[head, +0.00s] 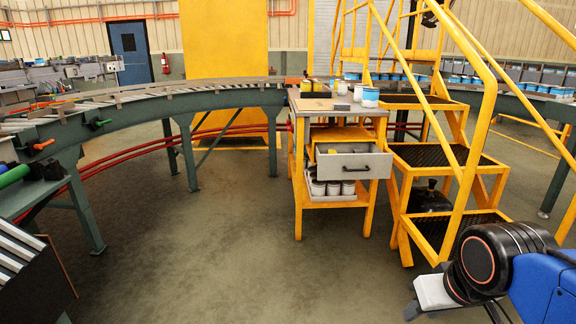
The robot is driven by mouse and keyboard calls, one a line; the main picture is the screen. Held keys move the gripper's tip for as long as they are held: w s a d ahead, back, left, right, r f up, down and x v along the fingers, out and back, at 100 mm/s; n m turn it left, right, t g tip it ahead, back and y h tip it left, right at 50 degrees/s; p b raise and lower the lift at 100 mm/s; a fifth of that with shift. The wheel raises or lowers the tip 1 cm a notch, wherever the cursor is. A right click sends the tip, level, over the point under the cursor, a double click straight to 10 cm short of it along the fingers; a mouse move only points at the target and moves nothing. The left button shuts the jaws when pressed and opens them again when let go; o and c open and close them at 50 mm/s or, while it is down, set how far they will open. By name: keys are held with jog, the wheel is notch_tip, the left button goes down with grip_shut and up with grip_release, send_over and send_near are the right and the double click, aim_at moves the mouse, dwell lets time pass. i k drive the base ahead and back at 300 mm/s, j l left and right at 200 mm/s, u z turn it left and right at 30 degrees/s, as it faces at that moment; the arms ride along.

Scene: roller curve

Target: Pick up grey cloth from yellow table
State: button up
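The yellow table (299,170) stands right of the middle, with a tan top, a yellow frame and a pulled-out grey drawer (353,168). A small flat grey patch (341,106) lies on its top near the front edge; it is too small to tell whether it is the grey cloth. No other cloth shows clearly. My gripper (450,312) is at the lower right, in front of the yellow steps and well apart from the table. It is partly cut off by the picture's edge, so its fingers are unclear.
Yellow and black boxes (313,87) and white and blue cans (370,97) stand on the table top. White pots fill its lower shelf. Yellow steps (440,157) with rails stand right of the table. A curved roller conveyor (150,98) runs behind and left. The floor (230,250) in front is clear.

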aim_at(336, 106)
jog(key=i+l+u, duration=0.2)
jog(key=i, duration=1.45)
jog(key=j, duration=0.1)
